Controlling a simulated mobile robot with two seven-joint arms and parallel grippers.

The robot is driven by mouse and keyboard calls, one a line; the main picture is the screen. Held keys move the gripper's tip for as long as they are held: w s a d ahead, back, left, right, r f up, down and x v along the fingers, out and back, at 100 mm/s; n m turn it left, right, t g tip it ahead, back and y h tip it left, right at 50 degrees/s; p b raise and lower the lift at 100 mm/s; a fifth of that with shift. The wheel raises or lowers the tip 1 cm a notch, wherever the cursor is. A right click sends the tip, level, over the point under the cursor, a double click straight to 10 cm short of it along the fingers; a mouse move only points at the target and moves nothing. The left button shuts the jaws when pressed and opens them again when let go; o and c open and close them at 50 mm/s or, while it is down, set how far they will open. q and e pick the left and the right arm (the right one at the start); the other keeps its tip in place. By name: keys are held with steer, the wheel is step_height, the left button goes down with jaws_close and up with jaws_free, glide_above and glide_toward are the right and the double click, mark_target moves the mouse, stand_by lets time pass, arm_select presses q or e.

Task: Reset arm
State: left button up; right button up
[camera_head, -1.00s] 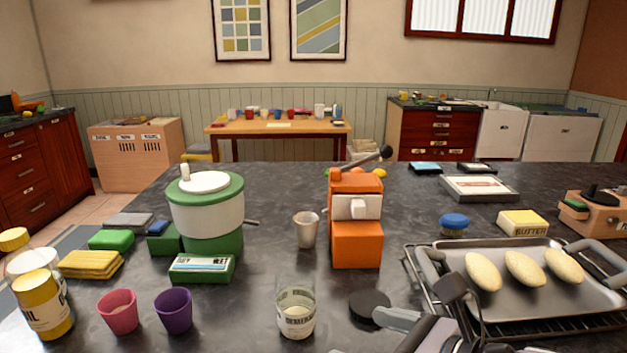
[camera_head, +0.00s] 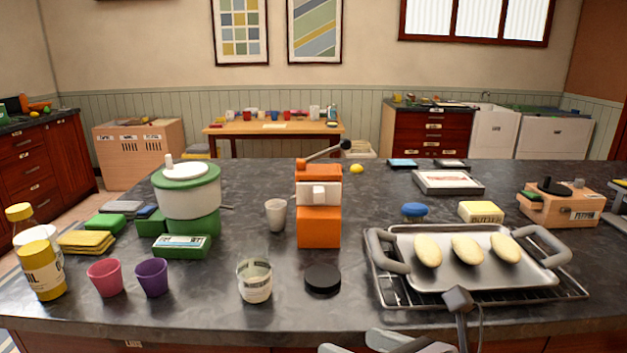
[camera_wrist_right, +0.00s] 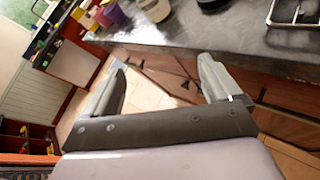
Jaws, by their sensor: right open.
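My right gripper (camera_wrist_right: 160,88) is open and empty in the right wrist view, its two grey fingers wide apart in front of the counter's edge. In the head view the tips of my right gripper (camera_head: 385,343) show at the bottom, just off the counter's front edge. Nothing is between the fingers. My left gripper is in neither current view.
The dark counter (camera_head: 200,318) holds a baking tray (camera_head: 400,284) with three pale loaves, an orange machine (camera_head: 319,228), a green and white pot (camera_head: 190,196), a glass jar (camera_head: 254,281), a black disc (camera_head: 322,279) and cups (camera_head: 105,278). Floor lies before the counter.

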steer(key=d+f+m+t+h, duration=0.25)
steer(key=f+m, duration=0.95)
steer(key=m, duration=1)
steer(key=s+d+f+m+g+h, duration=0.1)
steer(key=s+d+f+m+h, duration=0.1)
steer(key=s+d+f+m, duration=0.3)
steer(key=s+d+f+m+h+p, duration=0.1)
steer(key=s+d+f+m+h, duration=0.2)
steer(key=s+d+f+m, duration=0.3)
step_height(320, 180, down, 5)
steer(key=s+m, duration=0.1)
steer(key=m, duration=0.4)
steer(key=shift+d+g+h, duration=0.2)
steer(key=shift+g+h, duration=0.15)
